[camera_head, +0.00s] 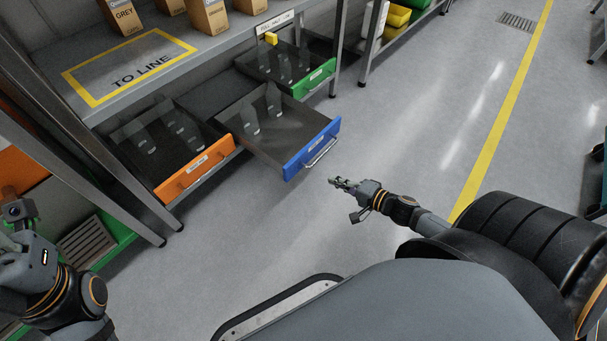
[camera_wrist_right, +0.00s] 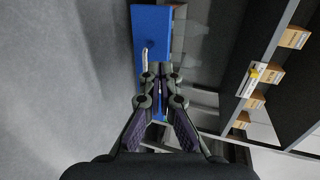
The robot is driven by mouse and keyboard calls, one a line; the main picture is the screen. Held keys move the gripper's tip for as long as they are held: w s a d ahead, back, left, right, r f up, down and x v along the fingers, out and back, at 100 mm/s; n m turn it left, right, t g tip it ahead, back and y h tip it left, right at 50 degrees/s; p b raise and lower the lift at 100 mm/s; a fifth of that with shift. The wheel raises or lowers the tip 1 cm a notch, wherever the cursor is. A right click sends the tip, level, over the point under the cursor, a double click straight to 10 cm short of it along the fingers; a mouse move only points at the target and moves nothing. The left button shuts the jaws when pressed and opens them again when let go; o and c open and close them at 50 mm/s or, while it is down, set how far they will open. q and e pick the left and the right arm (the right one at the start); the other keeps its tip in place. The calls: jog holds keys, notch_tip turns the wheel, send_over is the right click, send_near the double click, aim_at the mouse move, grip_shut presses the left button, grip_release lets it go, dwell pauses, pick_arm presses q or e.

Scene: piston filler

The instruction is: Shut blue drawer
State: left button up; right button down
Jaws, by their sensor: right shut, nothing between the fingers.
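The blue drawer (camera_head: 312,148) stands pulled well out from under the bench, with a silver bar handle on its front and clear upright parts inside. My right gripper (camera_head: 334,182) is shut and empty, in front of the drawer's face and a little below the handle in the head view, apart from it there. In the right wrist view the blue front (camera_wrist_right: 151,30) and handle lie just beyond the shut fingertips (camera_wrist_right: 158,88); I cannot tell if they touch. My left gripper (camera_head: 14,222) is at the left edge, its fingers not clearly visible.
An orange drawer (camera_head: 195,168) is to the left and a green drawer (camera_head: 314,80) to the right, both with clear parts inside. The bench top (camera_head: 210,55) above carries several cardboard boxes. Bench legs stand at both sides. The floor (camera_head: 420,120) to the right is clear.

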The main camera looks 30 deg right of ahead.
jog(key=b, duration=0.4)
send_near(296, 161)
jog(key=x, duration=0.5)
jog(key=shift+a+f, duration=0.1)
jog(key=shift+f, duration=0.15)
jog(key=shift+w+a, duration=0.25)
jog(key=shift+w, duration=0.4)
jog(key=shift+w, duration=0.1)
